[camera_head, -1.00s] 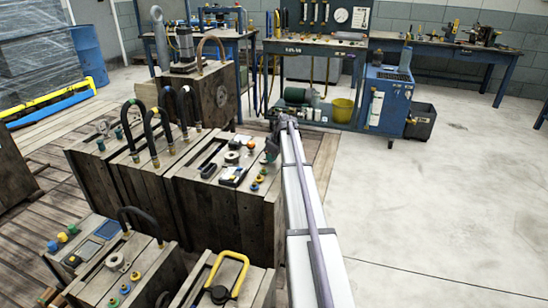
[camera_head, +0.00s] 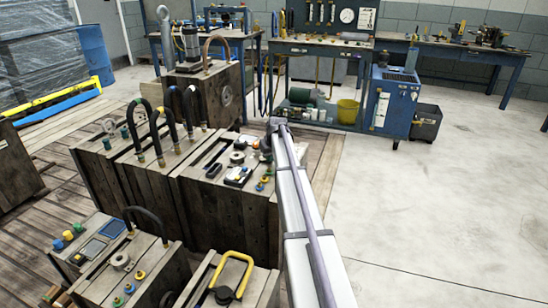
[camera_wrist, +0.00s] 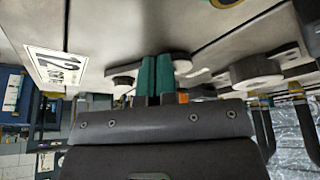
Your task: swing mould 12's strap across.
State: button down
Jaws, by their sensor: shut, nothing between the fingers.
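Mould 12 shows its white label (camera_wrist: 56,68) reading 12 at the left of the wrist view, which looks nearly upside down. A flat grey strap (camera_wrist: 178,60) with rounded ends lies against the mould's pale face, right beside my fingers. My gripper (camera_wrist: 156,74) is shut, its two teal fingers side by side and empty. They overlap the strap in the picture; I cannot tell whether they touch it. In the head view the arm ends at the right edge of a wooden-sided block (camera_head: 228,200), and the arm hides most of my gripper.
A second grey strap with a round boss (camera_wrist: 257,70) is to the right in the wrist view. Black hoses (camera_head: 160,125) arch over neighbouring blocks, and a yellow handle (camera_head: 232,268) stands in front. Benches and a blue cabinet (camera_head: 393,100) stand behind. The floor (camera_head: 450,210) at right is clear.

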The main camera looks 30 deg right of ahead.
aim_at(261, 160)
jog(key=shift+w+a+m+h, duration=0.3)
jog(key=shift+w+m+h, duration=0.3)
jog(key=shift+m, duration=0.7)
jog(key=shift+w+a+m+g+h, duration=0.1)
jog(key=shift+w+m+g+h, duration=0.15)
jog(key=shift+w+m, duration=0.6)
jog(key=shift+w+a+m+g+h, duration=0.1)
jog(key=shift+w+m+g+h, duration=0.25)
jog(key=shift+m, duration=0.8)
jog(key=shift+w+d, duration=0.1)
jog(key=shift+w, duration=0.1)
jog(key=shift+w+d, duration=0.1)
jog(key=shift+w, duration=0.5)
dwell(0.3)
jog(key=shift+s+a, duration=0.35)
jog(key=shift+s, duration=0.1)
jog(key=shift+s+a, duration=1.05)
jog(key=shift+s, duration=0.2)
jog(key=p+v, duration=0.9)
jog(key=v, duration=0.1)
jog(key=shift+w, duration=0.15)
